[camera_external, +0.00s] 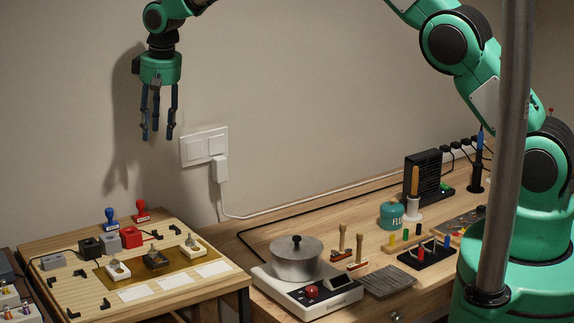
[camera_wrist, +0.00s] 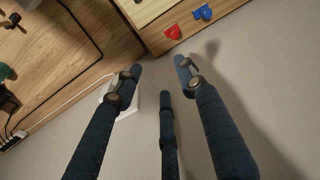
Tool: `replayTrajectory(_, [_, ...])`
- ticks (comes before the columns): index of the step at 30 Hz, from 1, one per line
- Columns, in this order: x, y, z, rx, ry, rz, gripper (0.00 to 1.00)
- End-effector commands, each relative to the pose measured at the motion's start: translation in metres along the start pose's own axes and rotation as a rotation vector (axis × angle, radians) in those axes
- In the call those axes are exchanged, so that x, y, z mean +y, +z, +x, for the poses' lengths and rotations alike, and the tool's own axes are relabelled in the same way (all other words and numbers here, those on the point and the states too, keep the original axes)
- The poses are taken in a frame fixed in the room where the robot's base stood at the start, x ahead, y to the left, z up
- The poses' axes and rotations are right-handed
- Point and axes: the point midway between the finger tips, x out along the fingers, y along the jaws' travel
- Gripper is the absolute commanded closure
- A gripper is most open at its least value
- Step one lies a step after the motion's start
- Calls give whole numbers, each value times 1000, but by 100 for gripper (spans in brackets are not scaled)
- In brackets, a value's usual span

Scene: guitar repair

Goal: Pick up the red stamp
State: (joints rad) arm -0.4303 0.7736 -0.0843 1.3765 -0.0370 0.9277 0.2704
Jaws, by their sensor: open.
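The red stamp (camera_external: 141,211) stands upright at the back edge of the light wooden board on the left in the external view, with a round red handle and red base. It also shows in the wrist view as a small red shape (camera_wrist: 173,32) near the top, beyond my fingertips. My gripper (camera_external: 157,135) is open and empty, its dark fingers pointing down, high above the stamp and apart from it. In the wrist view my gripper (camera_wrist: 158,76) shows its spread fingers with nothing between them.
A blue stamp (camera_external: 110,218) stands close left of the red one. Red (camera_external: 131,237), grey and black blocks sit in front. A pot (camera_external: 296,262) stands on a white scale, right. A wall outlet (camera_external: 204,146) with plug and cable is right of my gripper.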

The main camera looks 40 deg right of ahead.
Motion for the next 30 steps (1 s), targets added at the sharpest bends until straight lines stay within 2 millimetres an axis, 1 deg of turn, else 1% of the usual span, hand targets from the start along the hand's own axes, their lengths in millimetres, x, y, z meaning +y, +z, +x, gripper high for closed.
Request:
replayTrajectory(1, [-9, -3, 13, -8, 1, -5, 60])
replayTrajectory(3, [-19, -6, 28, -15, 3, -8, 60])
replayTrajectory(6, [-31, -10, 46, -22, 4, -12, 60])
replayTrajectory(10, [-39, -13, 60, -28, 5, -15, 60])
replayTrajectory(14, [-43, -13, 66, -30, 6, -17, 60])
replayTrajectory(25, [-43, -13, 68, -31, 6, -17, 60])
replayTrajectory(30, [-43, -12, 78, -32, 6, -17, 60])
